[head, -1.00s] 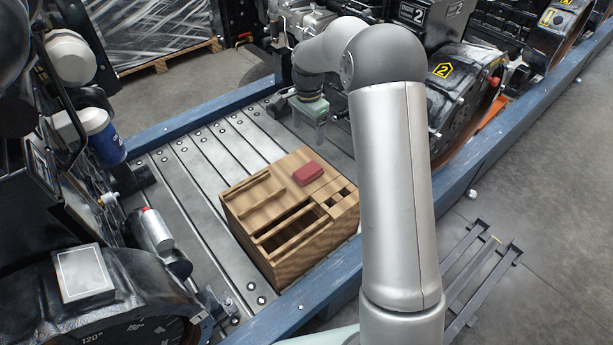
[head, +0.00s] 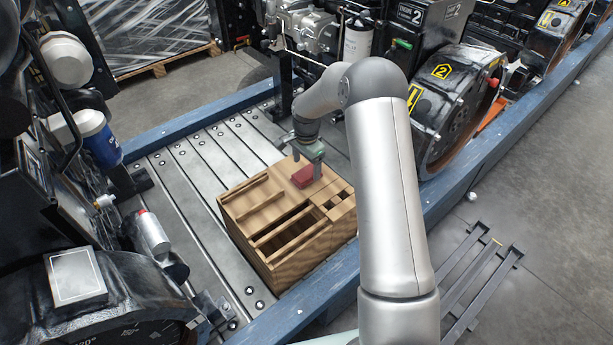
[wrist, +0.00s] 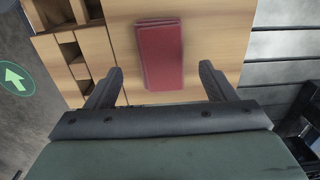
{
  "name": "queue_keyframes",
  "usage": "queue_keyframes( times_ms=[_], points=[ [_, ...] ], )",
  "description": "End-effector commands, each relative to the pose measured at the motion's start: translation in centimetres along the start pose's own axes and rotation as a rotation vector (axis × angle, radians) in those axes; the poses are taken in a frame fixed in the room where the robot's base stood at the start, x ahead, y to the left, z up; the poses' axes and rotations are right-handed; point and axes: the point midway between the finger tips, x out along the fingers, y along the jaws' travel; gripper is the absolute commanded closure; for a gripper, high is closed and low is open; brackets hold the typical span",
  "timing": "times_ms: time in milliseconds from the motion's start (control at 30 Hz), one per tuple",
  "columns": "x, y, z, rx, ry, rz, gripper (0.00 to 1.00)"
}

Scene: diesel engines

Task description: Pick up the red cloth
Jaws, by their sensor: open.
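The red cloth (head: 302,177) is a small folded block lying on the flat top of a wooden organizer box (head: 290,258). It also shows in the wrist view (wrist: 160,55), ahead of the fingers. My gripper (head: 309,165) is just above the cloth in the head view and partly covers it. In the wrist view my gripper (wrist: 160,84) is open, its two fingers spread wider than the cloth. The cloth lies roughly centred between the fingers' lines, beyond their tips. Nothing is held.
The box has open slots and small square compartments beside the cloth. It stands on a slotted metal bed (head: 190,170) edged by a blue rail (head: 340,277). Engines stand to the left (head: 110,290) and right (head: 455,105). The bed left of the box is clear.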

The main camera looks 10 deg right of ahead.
Motion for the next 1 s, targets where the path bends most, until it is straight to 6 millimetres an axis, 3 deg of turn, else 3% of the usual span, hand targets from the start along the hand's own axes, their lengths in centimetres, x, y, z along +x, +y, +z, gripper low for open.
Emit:
queue_keyframes(
  times_ms=[200,433,600,1000],
  points=[
    [3.1,-0.1,-0.1,0.000,-0.001,0.001,0.23],
    [3.3,-0.1,-0.1,0.001,0.000,0.000,0.23],
    [3.2,-0.1,-0.1,0.001,0.000,0.000,0.70],
    [2.8,-0.1,-0.1,0.001,0.001,-0.001,0.71]
  ],
)
